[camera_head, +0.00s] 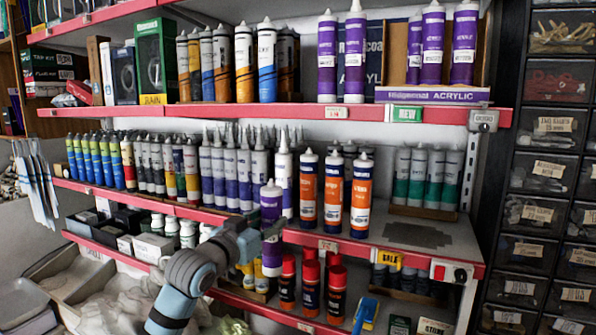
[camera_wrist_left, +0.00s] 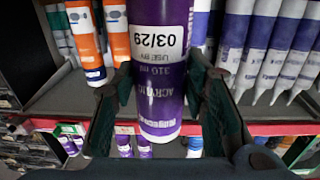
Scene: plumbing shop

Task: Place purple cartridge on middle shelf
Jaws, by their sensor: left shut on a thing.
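The purple cartridge (camera_head: 271,204) is upright in the jaws of my left gripper (camera_head: 263,235), in front of the middle shelf (camera_head: 385,228). In the head view its lower end shows below the shelf's red front edge, and its top overlaps the row of cartridges behind. In the left wrist view the purple cartridge (camera_wrist_left: 160,75) stands between the two dark fingers, its label reading 03/29 upside down. The fingers hide part of its body in the head view. My right gripper is not in view.
Orange-and-blue cartridges (camera_head: 361,198) stand right of the held one. Teal-labelled cartridges (camera_head: 418,180) stand behind a dark grey patch (camera_head: 415,235) on open shelf surface. Red-capped cans (camera_head: 310,280) stand below. More purple cartridges (camera_head: 355,55) are on the upper shelf.

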